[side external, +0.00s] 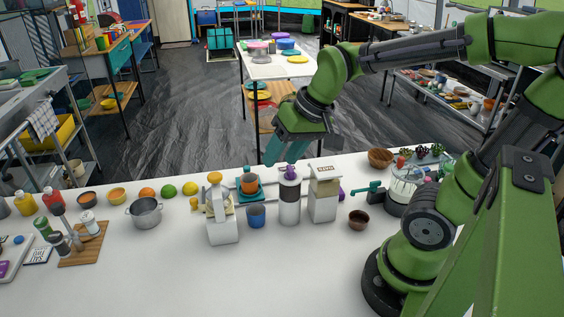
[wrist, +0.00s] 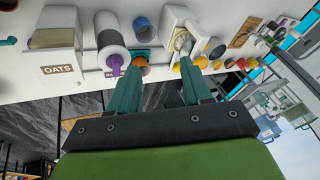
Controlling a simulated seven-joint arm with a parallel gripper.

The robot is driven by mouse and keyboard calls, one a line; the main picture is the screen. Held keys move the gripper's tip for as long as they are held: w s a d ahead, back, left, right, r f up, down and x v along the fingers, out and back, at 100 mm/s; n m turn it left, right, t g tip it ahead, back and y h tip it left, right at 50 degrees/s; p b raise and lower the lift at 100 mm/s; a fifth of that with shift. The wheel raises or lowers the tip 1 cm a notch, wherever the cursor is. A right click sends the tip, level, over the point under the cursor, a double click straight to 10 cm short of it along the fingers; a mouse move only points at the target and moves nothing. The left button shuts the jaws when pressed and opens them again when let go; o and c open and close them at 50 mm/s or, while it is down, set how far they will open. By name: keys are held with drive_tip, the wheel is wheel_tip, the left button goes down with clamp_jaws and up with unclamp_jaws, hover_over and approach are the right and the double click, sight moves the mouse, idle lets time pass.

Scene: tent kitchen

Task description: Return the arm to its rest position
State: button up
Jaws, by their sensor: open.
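My green arm reaches in from the right in the side external view. My gripper (side external: 284,160) is above the white table (side external: 330,265), over its far edge behind the row of containers. In the wrist view my gripper (wrist: 162,72) shows two teal fingers spread apart with nothing between them. Beyond the fingertips stand the white juicer-like device (wrist: 177,32), an orange item (wrist: 138,61) and a white canister with a purple knob (wrist: 108,35). Whether a fingertip touches anything is hard to tell, but they look apart.
A box labelled OATS (side external: 324,195), a blue cup (side external: 256,216) and the white device (side external: 222,222) stand below my gripper. A brown bowl (side external: 358,219) is near my base. A grey pot (side external: 145,212) and fruit are to the left. The table front is clear.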

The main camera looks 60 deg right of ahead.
drive_tip(key=s+a+r+t, duration=0.2)
drive_tip(key=s, duration=0.3)
drive_tip(key=shift+r+n, duration=0.3)
drive_tip(key=shift+n, duration=0.1)
idle(0.4)
